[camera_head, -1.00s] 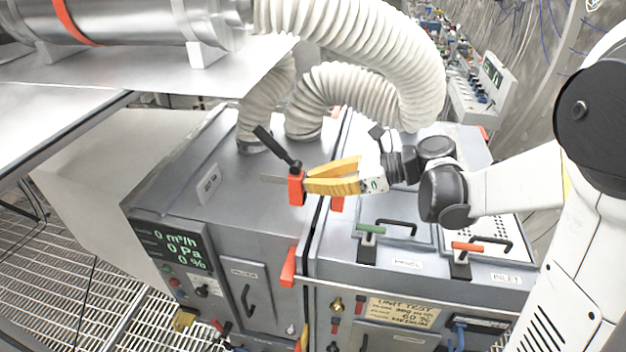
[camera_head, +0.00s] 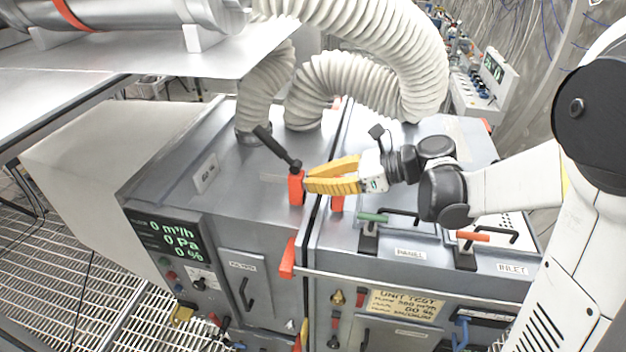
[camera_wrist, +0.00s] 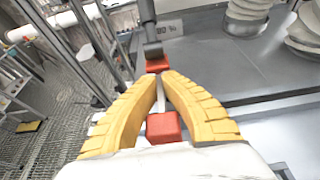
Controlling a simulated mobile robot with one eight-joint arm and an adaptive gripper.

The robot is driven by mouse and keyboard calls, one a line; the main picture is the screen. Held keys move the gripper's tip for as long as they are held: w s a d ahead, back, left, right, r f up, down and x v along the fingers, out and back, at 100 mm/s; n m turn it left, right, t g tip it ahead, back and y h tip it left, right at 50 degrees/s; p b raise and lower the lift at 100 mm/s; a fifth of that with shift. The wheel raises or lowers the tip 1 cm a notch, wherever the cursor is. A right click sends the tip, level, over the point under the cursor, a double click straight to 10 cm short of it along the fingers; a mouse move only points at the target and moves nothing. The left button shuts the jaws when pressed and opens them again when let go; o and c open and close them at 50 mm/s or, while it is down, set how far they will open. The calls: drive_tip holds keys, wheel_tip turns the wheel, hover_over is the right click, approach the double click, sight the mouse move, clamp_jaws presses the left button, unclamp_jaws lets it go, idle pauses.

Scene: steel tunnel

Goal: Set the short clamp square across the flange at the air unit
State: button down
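The short clamp (camera_head: 296,189) has orange jaws, a grey bar and a black handle tilted up to the left. My gripper (camera_head: 322,178) has its yellow fingers closed around the clamp's bar. In the wrist view my gripper (camera_wrist: 160,85) has one orange block of the clamp (camera_wrist: 157,64) at the fingertips and another between the fingers near the palm. The flange (camera_head: 318,215) is the dark-edged seam between the two halves of the air unit (camera_head: 235,180). The clamp lies across it in the picture, one jaw each side. I cannot tell whether it touches.
Another orange clamp piece (camera_head: 288,258) sits on the seam at the front edge. White ribbed hoses (camera_head: 345,85) rise behind my gripper. Green (camera_head: 372,217) and red (camera_head: 472,236) handles stand on the right half. A metal shelf (camera_head: 150,60) overhangs at upper left.

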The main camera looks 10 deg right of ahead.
drive_tip(key=shift+f+b, duration=0.45)
drive_tip(key=c, duration=1.5)
unclamp_jaws()
drive_tip(key=shift+c, duration=0.2)
